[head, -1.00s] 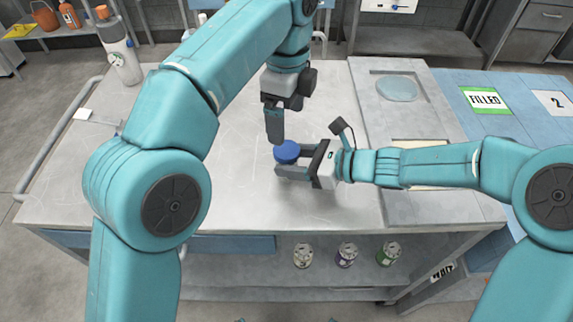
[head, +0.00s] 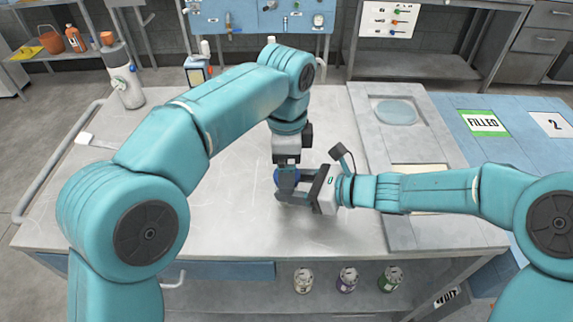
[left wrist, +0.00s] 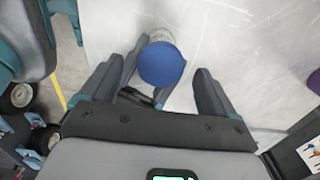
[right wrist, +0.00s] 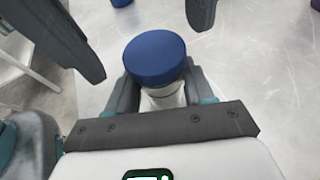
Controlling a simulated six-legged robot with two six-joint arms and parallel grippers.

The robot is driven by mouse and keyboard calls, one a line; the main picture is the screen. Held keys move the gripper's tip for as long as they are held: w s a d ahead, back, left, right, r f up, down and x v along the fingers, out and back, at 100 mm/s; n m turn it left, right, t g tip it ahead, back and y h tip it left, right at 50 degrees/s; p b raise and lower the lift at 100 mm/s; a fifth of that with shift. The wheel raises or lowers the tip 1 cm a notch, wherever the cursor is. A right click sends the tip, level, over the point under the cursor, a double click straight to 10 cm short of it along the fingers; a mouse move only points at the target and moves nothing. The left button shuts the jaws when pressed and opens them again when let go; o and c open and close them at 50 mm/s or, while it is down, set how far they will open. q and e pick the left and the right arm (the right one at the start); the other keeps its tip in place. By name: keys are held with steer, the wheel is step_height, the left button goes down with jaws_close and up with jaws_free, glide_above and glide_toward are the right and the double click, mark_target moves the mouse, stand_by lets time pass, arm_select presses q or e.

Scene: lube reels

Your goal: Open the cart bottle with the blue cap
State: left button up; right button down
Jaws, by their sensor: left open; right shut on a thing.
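The bottle (right wrist: 165,97) has a white body and a blue cap (right wrist: 155,58). It stands upright on the metal cart top (head: 225,215). My right gripper (head: 297,190) comes in low from the right and is shut on the bottle body, below the cap. My left gripper (head: 287,172) points down over the bottle and is open. In the left wrist view the blue cap (left wrist: 162,64) shows between and slightly beyond its fingers. In the right wrist view those fingers hang on either side of the cap, apart from it. In the head view the grippers mostly hide the cap.
A white bottle with an orange cap (head: 125,80) stands at the cart's back left. Several small containers (head: 347,279) sit on the shelf below. The front cart top is clear.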

arm_select(q)
steer(key=shift+f, duration=0.4)
